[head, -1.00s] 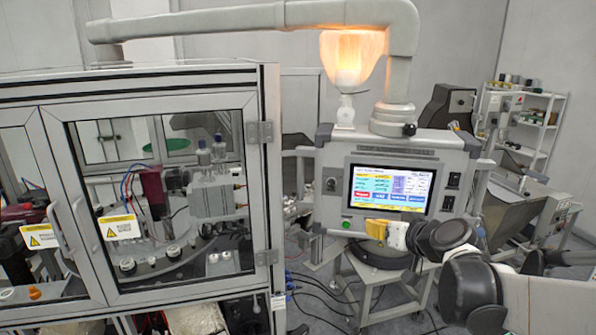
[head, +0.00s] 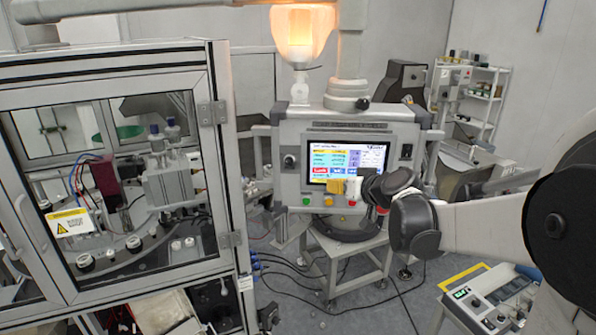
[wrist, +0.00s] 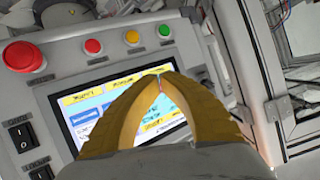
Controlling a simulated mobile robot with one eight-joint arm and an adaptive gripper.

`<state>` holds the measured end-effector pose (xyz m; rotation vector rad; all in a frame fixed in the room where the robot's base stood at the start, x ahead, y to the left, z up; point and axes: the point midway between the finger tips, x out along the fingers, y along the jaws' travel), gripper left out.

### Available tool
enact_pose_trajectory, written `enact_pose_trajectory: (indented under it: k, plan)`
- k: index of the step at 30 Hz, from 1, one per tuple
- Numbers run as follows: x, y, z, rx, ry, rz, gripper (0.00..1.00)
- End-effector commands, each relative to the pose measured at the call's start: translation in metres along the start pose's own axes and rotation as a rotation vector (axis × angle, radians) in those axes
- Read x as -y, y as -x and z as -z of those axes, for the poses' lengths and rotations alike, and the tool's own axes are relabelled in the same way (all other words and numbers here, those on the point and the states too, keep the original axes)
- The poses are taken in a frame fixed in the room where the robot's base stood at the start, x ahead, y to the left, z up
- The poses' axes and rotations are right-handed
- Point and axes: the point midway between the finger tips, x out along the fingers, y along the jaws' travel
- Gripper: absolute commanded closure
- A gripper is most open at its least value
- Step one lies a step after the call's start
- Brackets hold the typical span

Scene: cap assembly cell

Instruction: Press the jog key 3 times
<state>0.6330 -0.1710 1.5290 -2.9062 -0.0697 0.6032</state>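The control panel's lit touch screen (head: 345,160) shows coloured fields and a row of red and blue keys along its lower part. It also shows upside down in the wrist view (wrist: 84,106). I cannot read which key is the jog key. My gripper (head: 337,186) has yellow fingers and is at the screen's lower edge in the head view. In the wrist view the fingertips (wrist: 162,76) come together over that edge and cover part of the screen. The fingers look shut with nothing between them. I cannot tell whether they touch the screen.
Green (wrist: 165,31), yellow (wrist: 133,38) and red (wrist: 93,46) buttons sit below the screen on the panel. A large red mushroom button (wrist: 22,55) is near them. A glass-doored machine cabinet (head: 215,170) stands left. Cables lie on the floor by the panel stand.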

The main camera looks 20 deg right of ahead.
Motion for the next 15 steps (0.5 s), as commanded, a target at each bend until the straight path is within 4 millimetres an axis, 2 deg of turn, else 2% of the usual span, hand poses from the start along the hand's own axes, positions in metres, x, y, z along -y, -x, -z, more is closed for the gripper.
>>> enact_pose_trajectory:
  k: [6,15]
  plan:
    - [-0.011,-0.02,0.01,0.0,0.0,0.0,1.0]
    - [-0.015,-0.028,0.015,0.0,0.0,0.0,1.0]
